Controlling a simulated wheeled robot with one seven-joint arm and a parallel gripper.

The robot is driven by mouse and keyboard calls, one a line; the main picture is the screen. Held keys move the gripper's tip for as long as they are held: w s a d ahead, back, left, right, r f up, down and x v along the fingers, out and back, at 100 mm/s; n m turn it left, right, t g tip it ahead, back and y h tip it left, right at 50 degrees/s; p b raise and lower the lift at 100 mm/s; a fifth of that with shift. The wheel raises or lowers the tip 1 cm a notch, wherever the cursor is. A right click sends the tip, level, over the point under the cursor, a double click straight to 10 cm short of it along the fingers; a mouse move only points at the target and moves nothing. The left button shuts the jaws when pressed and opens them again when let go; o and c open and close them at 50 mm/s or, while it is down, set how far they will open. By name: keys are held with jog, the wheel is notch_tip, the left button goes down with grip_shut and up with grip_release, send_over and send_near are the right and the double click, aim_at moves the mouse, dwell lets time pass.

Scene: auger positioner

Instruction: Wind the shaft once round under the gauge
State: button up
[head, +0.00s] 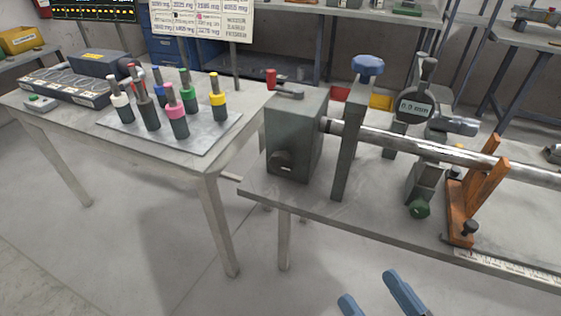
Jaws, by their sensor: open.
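A grey metal shaft (450,157) lies level across the bench, running right from a grey headstock block (291,130) and out of view. A small lever with a red knob (271,76) sits on top of the block. A round dial gauge (415,107) with a digital readout, seemingly "0.0 mm", stands over the shaft on a holder. An orange rest (471,197) straddles the shaft to its right. My gripper (368,285) shows as two blue fingers at the bottom edge, open and empty, apart from the shaft and in front of the bench.
An upright grey plate with a blue knob (367,65) stands between block and gauge. A green knob (419,209) projects below the gauge. On the left table (190,159), several coloured-collar tools stand on a plate. Clear floor lies between the tables.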

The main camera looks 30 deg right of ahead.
jog(key=w+d+f+m+g+h+p, duration=0.1)
jog(key=w+d+f+m+h+p, duration=0.1)
jog(key=w+m+h, duration=1.15)
jog(key=g+y+p, duration=0.1)
jog(key=g+y, duration=0.2)
jog(key=g, duration=0.2)
send_near(280, 167)
jog(key=x, duration=0.3)
jog(key=shift+m+h, duration=0.25)
jog(key=shift+m, duration=0.2)
jog(key=x, duration=0.7)
jog(key=shift+w+d+f, duration=0.15)
jog(key=shift+w+d, duration=0.1)
jog(key=shift+w, duration=0.1)
jog(key=c, duration=1)
